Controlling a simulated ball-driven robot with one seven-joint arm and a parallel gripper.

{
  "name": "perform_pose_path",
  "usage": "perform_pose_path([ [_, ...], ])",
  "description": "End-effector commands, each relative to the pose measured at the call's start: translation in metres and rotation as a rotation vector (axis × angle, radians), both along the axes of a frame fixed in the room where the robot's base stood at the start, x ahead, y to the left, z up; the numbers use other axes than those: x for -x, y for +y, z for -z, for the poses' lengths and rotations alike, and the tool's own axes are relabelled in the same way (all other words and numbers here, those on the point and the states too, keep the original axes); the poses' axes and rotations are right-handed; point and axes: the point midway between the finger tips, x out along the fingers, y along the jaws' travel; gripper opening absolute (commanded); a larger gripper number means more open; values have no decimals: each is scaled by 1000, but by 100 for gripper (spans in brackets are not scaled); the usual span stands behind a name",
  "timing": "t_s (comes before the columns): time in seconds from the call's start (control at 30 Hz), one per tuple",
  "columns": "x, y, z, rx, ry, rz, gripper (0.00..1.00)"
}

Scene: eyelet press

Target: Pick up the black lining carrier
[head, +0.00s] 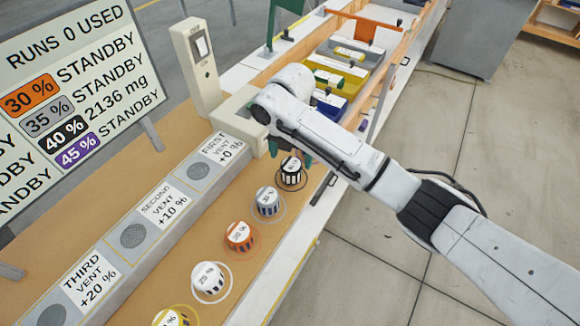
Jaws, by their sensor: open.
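The black lining carrier (290,171) is a small round cup with black and white sides and a white printed top. It stands upright inside a ring mark at the far end of a row of carriers on the tan bench. My gripper (290,154) is over it, with teal fingers pointing down. The fingers are apart, one to each side of the carrier's top in the picture. I cannot tell whether they touch it or how far down they reach.
The labelled vent strip (164,208) runs along the left. A grey post (197,67) and bins (335,78) stand beyond.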

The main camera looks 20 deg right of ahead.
Motion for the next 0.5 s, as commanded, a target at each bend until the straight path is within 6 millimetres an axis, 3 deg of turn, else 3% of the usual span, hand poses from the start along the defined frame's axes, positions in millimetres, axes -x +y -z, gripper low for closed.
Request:
perform_pose_path([
  [0.27, 1, 0, 22, 0, 1, 1, 91],
  [0.5, 1, -1, 56, 2, 2, 0, 91],
])
